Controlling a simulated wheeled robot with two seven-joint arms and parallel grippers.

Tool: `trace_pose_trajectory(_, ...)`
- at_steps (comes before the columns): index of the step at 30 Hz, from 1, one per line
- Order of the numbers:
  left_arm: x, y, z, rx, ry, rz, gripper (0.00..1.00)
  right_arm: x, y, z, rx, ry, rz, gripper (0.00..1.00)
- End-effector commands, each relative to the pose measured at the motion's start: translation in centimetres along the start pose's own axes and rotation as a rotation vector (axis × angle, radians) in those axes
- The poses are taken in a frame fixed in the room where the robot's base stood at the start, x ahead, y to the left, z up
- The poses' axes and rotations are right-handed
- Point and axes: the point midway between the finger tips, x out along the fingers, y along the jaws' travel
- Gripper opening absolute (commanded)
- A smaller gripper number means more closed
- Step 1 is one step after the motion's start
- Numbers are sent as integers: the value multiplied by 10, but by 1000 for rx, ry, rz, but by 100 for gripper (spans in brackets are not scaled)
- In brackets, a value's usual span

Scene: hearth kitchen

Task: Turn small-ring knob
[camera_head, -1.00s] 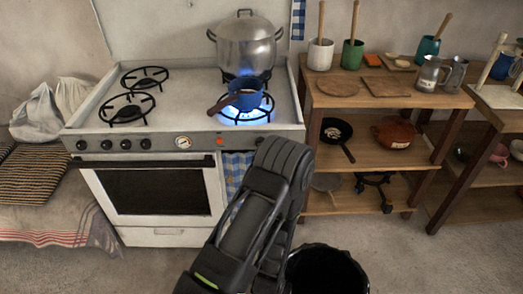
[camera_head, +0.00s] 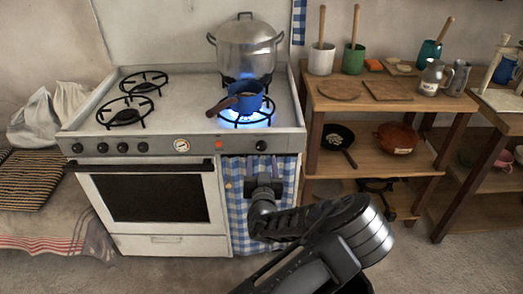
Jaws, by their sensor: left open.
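The white stove's front panel carries several dark knobs. One knob (camera_head: 261,146) sits alone at the right end, right of a red light. Several more knobs (camera_head: 122,147) are at the left. A lit front-right ring (camera_head: 246,120) burns blue under a small blue pot (camera_head: 245,97) with a brown handle. My left gripper (camera_head: 262,162) is open in front of the stove, its two fingers pointing up just below the right-end knob. I cannot tell whether they touch it. My right gripper is not in view.
A big steel pot (camera_head: 246,50) stands on the back-right ring, with blue flame beneath. A blue checked cloth (camera_head: 237,205) hangs below the panel behind my gripper. A wooden shelf (camera_head: 322,100) with kitchenware stands at the right. The floor in front is clear.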

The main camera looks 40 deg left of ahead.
Motion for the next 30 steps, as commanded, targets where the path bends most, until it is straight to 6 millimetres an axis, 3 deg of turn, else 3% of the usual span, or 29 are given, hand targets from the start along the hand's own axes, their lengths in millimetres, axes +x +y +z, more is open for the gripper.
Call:
trace_pose_trajectory(15,68,0,1,2,-1,0,57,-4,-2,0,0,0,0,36)
trace_pose_trajectory(26,74,0,1,1,-2,0,57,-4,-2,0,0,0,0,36)
trace_pose_trajectory(30,74,0,1,1,-2,0,46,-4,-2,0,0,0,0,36)
